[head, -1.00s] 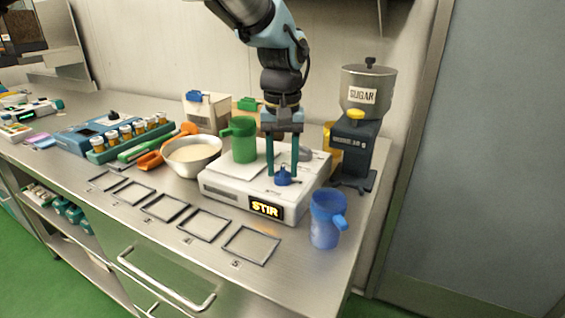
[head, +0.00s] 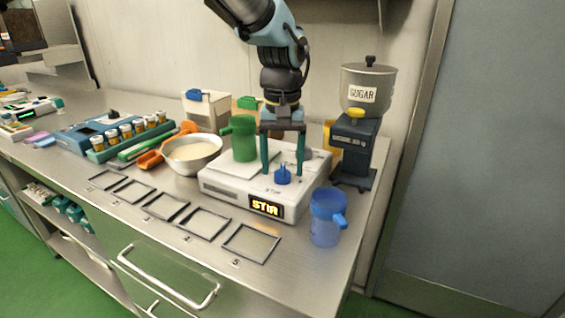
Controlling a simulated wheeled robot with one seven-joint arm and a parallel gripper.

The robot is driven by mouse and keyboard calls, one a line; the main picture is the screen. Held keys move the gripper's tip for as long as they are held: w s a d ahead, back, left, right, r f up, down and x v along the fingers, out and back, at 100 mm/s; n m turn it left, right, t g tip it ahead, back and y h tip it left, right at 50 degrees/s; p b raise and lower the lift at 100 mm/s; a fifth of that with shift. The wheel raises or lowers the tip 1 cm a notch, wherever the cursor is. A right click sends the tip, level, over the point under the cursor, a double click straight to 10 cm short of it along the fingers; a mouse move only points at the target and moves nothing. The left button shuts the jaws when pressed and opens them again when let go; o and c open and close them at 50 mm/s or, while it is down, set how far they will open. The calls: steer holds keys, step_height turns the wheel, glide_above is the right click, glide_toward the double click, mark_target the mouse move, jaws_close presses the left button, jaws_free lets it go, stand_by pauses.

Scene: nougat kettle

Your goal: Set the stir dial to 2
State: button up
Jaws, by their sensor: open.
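The blue stir dial (head: 282,175) sits on top of the white stirrer base (head: 225,187), toward its right front. The base's front display (head: 266,207) shows yellow letters that look like STIR; the dial's number marks are too small to read. My gripper (head: 283,173) points down with its two teal fingers spread, one on each side of the dial. I cannot tell whether either finger touches it. A green jug (head: 240,139) stands on the left part of the base.
A blue jug (head: 326,218) stands at the right front of the base. The sugar dispenser (head: 354,150) is behind it to the right. A bowl of pale contents (head: 192,153) is close on the left. Several flat black frames (head: 251,243) lie along the counter's front.

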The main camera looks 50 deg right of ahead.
mark_target(282, 167)
step_height(282, 167, up, 11)
steer(key=b, duration=0.1)
steer(key=shift+b, duration=0.3)
steer(key=shift+f, duration=0.15)
stand_by(0.4)
steer(key=w+a+f+n, duration=0.2)
steer(key=w+a+f, duration=0.2)
steer(key=w+a, duration=0.55)
steer(key=w+a+f+n, duration=0.2)
steer(key=w+a+f, duration=0.1)
steer(key=w+a, duration=0.65)
steer(key=s+a+f+n, duration=0.1)
steer(key=a+f, duration=0.3)
steer(key=a, duration=1)
steer(key=s+a+f+n+t, duration=0.1)
steer(key=a+f+n, duration=0.3)
steer(key=a, duration=1.1)
steer(key=shift+a+f+t, duration=0.2)
steer(key=shift+f+t, duration=0.1)
steer(key=shift+f, duration=0.15)
